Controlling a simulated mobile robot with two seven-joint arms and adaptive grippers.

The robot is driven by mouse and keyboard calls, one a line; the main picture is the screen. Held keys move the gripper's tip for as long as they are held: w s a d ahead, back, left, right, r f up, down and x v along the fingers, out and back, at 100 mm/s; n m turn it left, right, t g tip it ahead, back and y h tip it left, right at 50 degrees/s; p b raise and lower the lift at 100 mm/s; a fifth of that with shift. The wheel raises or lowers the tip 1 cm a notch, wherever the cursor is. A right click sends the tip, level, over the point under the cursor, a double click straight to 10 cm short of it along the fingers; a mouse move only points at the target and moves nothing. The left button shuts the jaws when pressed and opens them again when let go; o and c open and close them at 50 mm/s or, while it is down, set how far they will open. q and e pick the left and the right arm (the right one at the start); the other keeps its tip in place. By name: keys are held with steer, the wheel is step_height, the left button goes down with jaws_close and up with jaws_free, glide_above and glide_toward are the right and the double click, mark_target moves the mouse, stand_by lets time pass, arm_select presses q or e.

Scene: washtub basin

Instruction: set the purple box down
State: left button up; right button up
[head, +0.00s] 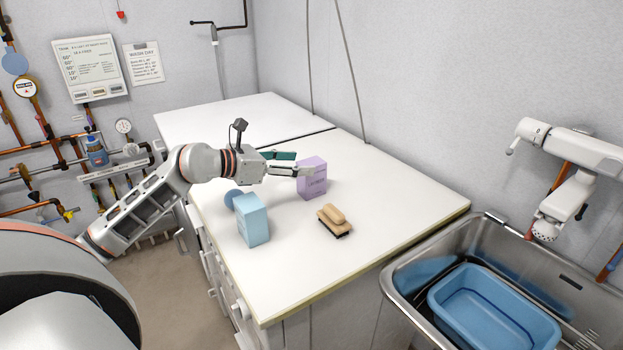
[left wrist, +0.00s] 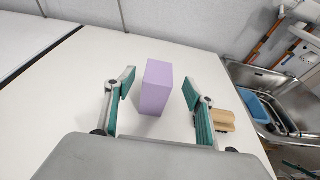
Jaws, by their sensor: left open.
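The purple box (head: 312,178) stands upright on the white counter in the head view. In the left wrist view the purple box (left wrist: 156,88) stands between the spread fingers, with a gap on each side. My left gripper (head: 296,163) reaches in from the left beside the box. In the left wrist view the left gripper (left wrist: 158,87) is open, its green-padded fingers apart from the box.
A light blue box (head: 252,220) stands nearer on the counter (head: 400,195). A wooden brush (head: 334,220) lies in front of the purple box. A steel sink (head: 400,285) with a blue basin (head: 490,310) is at the right. The far counter is clear.

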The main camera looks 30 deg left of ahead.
mark_target(307, 163)
arm_select(q)
steer(key=shift+x, duration=2.7)
steer(key=c, duration=1.4)
step_height(307, 163, up, 20)
steer(key=shift+s+f+p, duration=0.1)
steer(key=shift+p, duration=0.8)
